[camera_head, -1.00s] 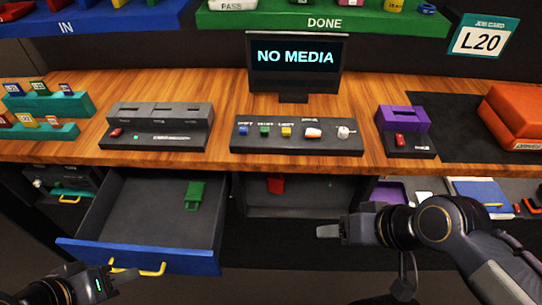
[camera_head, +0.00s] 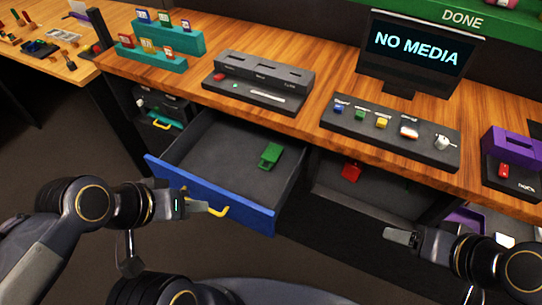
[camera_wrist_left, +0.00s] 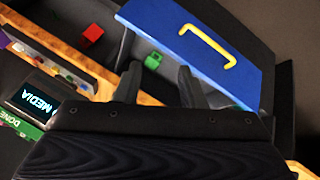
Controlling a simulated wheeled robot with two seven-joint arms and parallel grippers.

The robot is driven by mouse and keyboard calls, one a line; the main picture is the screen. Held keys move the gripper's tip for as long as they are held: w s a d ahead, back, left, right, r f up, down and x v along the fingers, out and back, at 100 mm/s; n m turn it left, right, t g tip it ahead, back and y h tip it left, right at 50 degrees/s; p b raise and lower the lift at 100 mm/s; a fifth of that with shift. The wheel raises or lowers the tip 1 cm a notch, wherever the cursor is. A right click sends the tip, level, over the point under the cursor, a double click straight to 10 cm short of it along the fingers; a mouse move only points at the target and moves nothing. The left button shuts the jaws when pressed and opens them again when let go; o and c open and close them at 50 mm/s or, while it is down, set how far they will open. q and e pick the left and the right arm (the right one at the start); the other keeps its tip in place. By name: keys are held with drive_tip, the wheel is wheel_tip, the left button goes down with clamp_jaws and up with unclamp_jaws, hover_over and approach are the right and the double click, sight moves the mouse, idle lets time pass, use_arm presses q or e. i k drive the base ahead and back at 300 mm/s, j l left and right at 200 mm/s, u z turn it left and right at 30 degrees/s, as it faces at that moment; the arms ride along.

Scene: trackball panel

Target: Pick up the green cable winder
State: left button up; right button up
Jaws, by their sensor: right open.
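The green cable winder (camera_head: 270,156) lies in the open drawer with the blue front (camera_head: 210,197), towards its right side. It also shows small in the left wrist view (camera_wrist_left: 153,60), beyond my fingers. My left gripper (camera_head: 207,208) is in front of the drawer, beside the yellow handle in the picture; I cannot tell whether it touches it. In the left wrist view its two fingers (camera_wrist_left: 160,84) stand apart with nothing held. My right gripper (camera_head: 402,238) is open and empty, in front of the desk, right of the drawer.
The wooden desktop (camera_head: 310,122) overhangs the drawer's back. A red item (camera_head: 351,171) sits in the compartment to the right. A grey slotted block (camera_head: 262,80), a dark panel of small parts (camera_head: 390,132) and a NO MEDIA screen (camera_head: 424,50) stand on the desk.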

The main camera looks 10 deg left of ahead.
sight(271, 155)
drive_tip(key=k+j+z, duration=0.15)
drive_tip(key=z, duration=0.35)
drive_tip(key=k+j+z, duration=0.15)
drive_tip(key=z, duration=0.35)
drive_tip(key=k+j, duration=0.05)
drive_tip(key=j, duration=0.05)
